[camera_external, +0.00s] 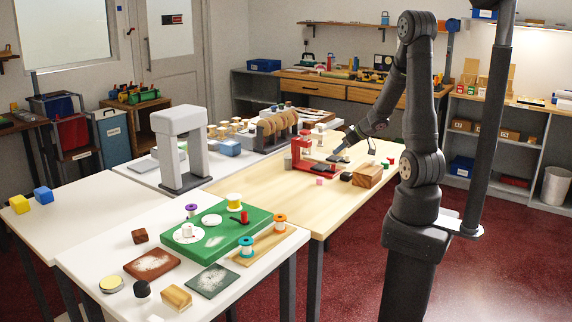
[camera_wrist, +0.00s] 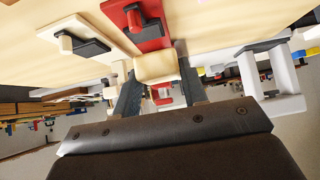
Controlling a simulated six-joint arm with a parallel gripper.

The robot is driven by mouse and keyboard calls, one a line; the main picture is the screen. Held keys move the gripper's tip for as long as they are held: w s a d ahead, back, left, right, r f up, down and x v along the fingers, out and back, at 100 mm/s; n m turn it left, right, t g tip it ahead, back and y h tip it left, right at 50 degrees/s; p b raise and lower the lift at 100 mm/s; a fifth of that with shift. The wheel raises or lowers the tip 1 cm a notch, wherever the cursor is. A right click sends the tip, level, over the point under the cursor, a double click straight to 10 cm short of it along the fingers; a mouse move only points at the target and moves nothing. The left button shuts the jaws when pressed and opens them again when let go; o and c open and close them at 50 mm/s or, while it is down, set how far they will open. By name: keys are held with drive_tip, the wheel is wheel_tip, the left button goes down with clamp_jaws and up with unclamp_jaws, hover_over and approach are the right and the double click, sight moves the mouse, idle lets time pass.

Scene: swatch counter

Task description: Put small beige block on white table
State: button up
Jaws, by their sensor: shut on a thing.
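The small beige block (camera_wrist: 156,67) is between the fingertips of my gripper (camera_wrist: 158,82) in the wrist view. The gripper is shut on it. In the external view my gripper (camera_external: 341,154) is over the far part of the wooden table, close to a red clamp-like stand; the block is too small to make out there. A white table (camera_external: 98,254) stands at the front left, well away from the gripper. Another white table (camera_external: 95,207), with a yellow cube and a blue cube on it, is farther left.
The wooden table (camera_external: 240,184) holds the red stand (camera_external: 302,160), a brown wooden block (camera_external: 367,176) and small blocks. The front white table carries a green board (camera_external: 262,222) with spools, brown and dark plates and small pieces. A tall white arch (camera_external: 183,150) stands behind it.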

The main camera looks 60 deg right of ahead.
drive_tip(key=w+a+f, duration=0.2)
drive_tip(key=w+a, duration=0.3)
drive_tip(key=a, duration=0.1)
drive_tip(key=w+a+f, duration=0.2)
drive_tip(key=w+a, duration=0.3)
drive_tip(key=a, duration=0.2)
drive_tip(key=w+a+f, duration=0.3)
drive_tip(key=w+a, duration=0.2)
drive_tip(key=a, duration=0.1)
drive_tip(key=shift+w+a, duration=0.15)
drive_tip(key=shift+w, duration=0.1)
drive_tip(key=shift+a+f, duration=0.25)
drive_tip(key=shift+a, duration=0.2)
